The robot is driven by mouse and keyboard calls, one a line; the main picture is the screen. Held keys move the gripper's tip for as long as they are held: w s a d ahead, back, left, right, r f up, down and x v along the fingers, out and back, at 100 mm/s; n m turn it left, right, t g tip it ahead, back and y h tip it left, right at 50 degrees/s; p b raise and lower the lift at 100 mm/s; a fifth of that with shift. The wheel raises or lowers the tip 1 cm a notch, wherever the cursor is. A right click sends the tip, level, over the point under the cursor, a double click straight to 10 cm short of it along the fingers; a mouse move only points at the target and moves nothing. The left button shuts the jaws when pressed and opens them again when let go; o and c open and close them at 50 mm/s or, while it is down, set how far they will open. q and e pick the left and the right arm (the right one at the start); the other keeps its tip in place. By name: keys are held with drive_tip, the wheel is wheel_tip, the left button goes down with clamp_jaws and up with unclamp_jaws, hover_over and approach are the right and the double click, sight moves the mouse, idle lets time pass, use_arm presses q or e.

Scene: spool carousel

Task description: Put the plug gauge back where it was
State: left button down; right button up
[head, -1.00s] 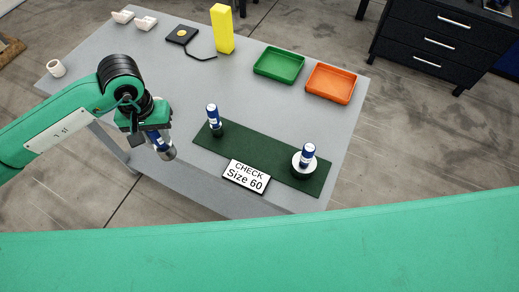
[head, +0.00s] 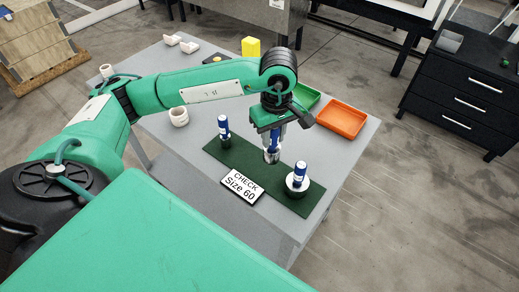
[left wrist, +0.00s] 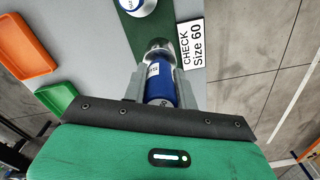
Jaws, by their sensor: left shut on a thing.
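My left gripper (head: 275,128) is shut on a plug gauge (head: 271,156) with a blue handle and a metal end pointing down. In the left wrist view the held gauge (left wrist: 160,82) sits between both fingers. It is over the middle of the dark green mat (head: 302,208), between two other blue-handled gauges. One of these gauges (head: 223,127) stands upright at the mat's left end. The other gauge (head: 299,173) stands at the right end in a pale round piece. I cannot tell whether the held gauge touches the mat. My right gripper is not in view.
A sign (head: 241,187) reading "CHECK Size 60" lies at the mat's front edge. An orange tray (head: 341,119) and a partly hidden green tray (head: 307,97) are behind. A yellow block (head: 251,47) and white rings (head: 179,116) are also on the grey table (head: 175,55).

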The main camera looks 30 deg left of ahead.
use_arm(q)
drive_tip(key=n, duration=0.2)
drive_tip(key=a+r+n, duration=0.1)
drive_tip(key=n, duration=0.1)
drive_tip(key=w+r+n, duration=0.1)
drive_tip(key=n, duration=0.1)
drive_tip(key=shift+w+a+b, duration=0.1)
drive_tip(key=shift+a+b, duration=0.2)
drive_tip(key=shift+a, duration=0.1)
drive_tip(key=w+a+r+n+b, duration=0.1)
drive_tip(key=a+r+n, duration=0.15)
drive_tip(key=n, duration=0.75)
drive_tip(key=a+r+n+b, duration=0.15)
drive_tip(key=r+n, duration=0.25)
drive_tip(key=n, duration=0.6)
wheel_tip(320, 180, down, 20)
drive_tip(key=a+p, duration=0.1)
drive_tip(key=p, duration=0.2)
drive_tip(key=shift+w+r, duration=0.2)
drive_tip(key=shift+r, duration=0.05)
drive_tip(key=shift+f, duration=0.2)
drive_tip(key=c, duration=1.1)
unclamp_jaws()
drive_tip(key=shift+r, duration=0.1)
